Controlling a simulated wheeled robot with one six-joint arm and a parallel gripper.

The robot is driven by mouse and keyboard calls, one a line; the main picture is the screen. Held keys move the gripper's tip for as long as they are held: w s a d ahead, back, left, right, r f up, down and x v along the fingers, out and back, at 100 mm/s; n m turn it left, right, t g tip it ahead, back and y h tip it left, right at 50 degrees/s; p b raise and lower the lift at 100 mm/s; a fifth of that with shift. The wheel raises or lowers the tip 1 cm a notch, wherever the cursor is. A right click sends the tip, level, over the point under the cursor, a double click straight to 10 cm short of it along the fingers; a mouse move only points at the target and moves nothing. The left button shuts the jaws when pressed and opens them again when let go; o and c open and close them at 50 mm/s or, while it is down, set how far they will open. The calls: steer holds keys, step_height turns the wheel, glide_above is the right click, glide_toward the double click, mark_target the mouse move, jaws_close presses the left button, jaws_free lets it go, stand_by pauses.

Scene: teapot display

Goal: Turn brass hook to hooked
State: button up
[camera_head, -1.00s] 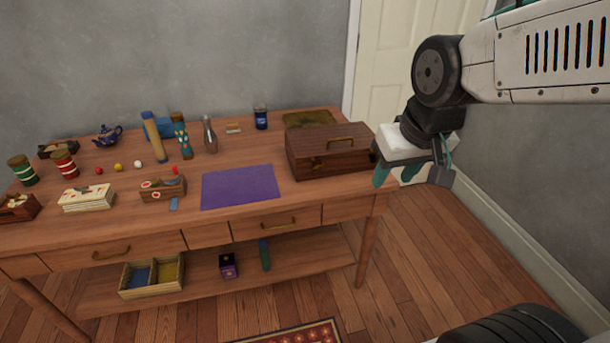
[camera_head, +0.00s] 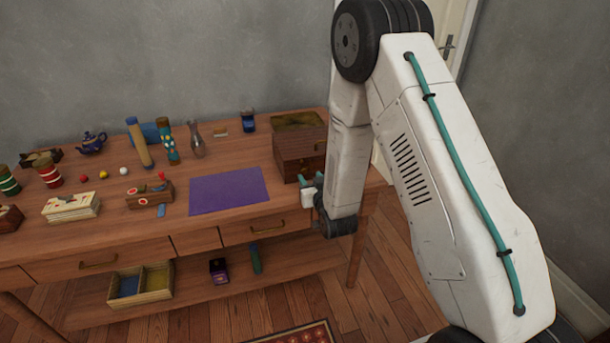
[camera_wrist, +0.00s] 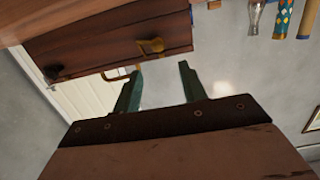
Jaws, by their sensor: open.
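The brass hook (camera_wrist: 150,46) is on the front of the dark wooden box (camera_wrist: 95,40) in the wrist view, which shows the box upside down. In the head view the box (camera_head: 297,155) stands at the table's right end, partly behind my arm, and I cannot make out the hook there. My gripper (camera_wrist: 160,66) has two teal fingers spread apart with nothing between them. The hook appears just beyond the left fingertip; I cannot tell the gap. In the head view my gripper (camera_head: 325,179) is at the box's front.
A purple mat (camera_head: 229,190) lies left of the box. A glass vase (camera_head: 195,140) and a blue cup (camera_head: 249,122) stand behind.

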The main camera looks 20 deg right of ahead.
mark_target(304, 172)
steer(key=shift+t, duration=0.7)
steer(key=w+f, duration=0.1)
steer(key=w, duration=0.1)
steer(key=w+f, duration=0.1)
steer(key=w, duration=0.3)
steer(key=shift+w+f, duration=0.25)
steer(key=shift+f, duration=0.15)
steer(key=shift+c, duration=0.3)
jaws_close()
